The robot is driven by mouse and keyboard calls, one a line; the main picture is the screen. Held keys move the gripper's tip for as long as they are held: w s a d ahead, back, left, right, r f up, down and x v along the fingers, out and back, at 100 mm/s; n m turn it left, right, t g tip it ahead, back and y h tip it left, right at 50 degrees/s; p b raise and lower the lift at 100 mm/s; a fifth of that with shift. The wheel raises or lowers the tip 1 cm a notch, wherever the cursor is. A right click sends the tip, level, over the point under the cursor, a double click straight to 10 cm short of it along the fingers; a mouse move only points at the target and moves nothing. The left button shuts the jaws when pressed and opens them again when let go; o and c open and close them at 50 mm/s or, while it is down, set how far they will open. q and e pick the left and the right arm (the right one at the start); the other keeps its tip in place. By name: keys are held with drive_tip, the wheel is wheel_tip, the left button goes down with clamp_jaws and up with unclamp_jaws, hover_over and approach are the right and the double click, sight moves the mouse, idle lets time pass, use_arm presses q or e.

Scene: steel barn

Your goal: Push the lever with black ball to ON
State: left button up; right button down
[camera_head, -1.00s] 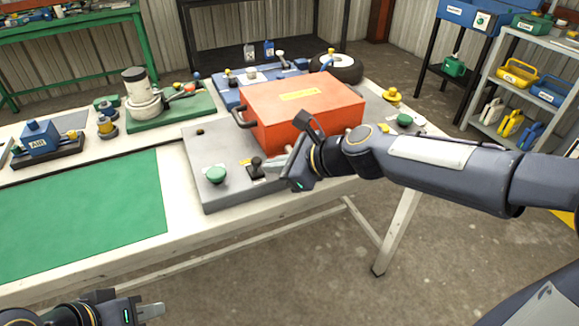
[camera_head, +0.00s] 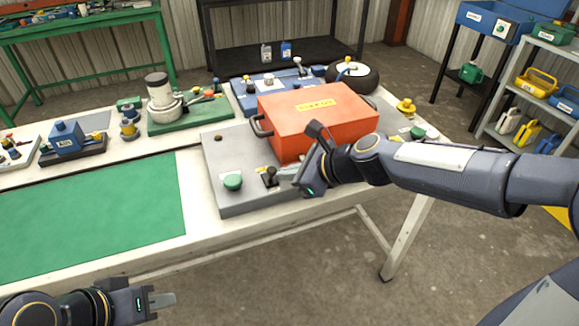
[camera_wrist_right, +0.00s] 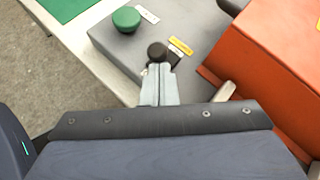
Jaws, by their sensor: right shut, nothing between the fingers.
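The lever's black ball (camera_head: 271,170) stands on the front of a grey panel (camera_head: 232,205), right of a green knob (camera_head: 232,181). The ball (camera_wrist_right: 157,51) also shows in the right wrist view, just beyond my fingertips, beside a yellow label and a pale label. Their text is too small to read. My right gripper (camera_head: 283,174) is shut and empty, its tips right at the ball; whether they touch it is unclear. The fingers (camera_wrist_right: 158,80) hide the lever's shaft. My left gripper (camera_head: 162,300) is low at the left, away from the panel; its finger gap cannot be made out.
A large orange-red box (camera_head: 330,128) stands on the panel close behind my right gripper. A green mat (camera_head: 90,215) covers the table's left part.

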drive_tip(key=shift+w+a+r+m+g+h+p, duration=0.2)
drive_tip(key=shift+r+g+p, duration=0.35)
drive_tip(key=shift+p, duration=2.2)
drive_tip(key=shift+w+a+r+m+g+h+p, duration=0.15)
drive_tip(key=shift+w+r+g+p, duration=0.35)
drive_tip(key=shift+p, duration=2.2)
drive_tip(key=w+g+p, duration=0.1)
drive_tip(key=p, duration=0.6)
drive_tip(key=shift+w+a+h, duration=0.15)
drive_tip(key=shift+w+h, duration=0.1)
drive_tip(key=shift+h, duration=0.1)
drive_tip(key=shift+w, duration=0.25)
drive_tip(key=shift+w+a+f, duration=0.15)
drive_tip(key=shift+r+p, duration=0.85)
drive_tip(key=shift+p, duration=0.1)
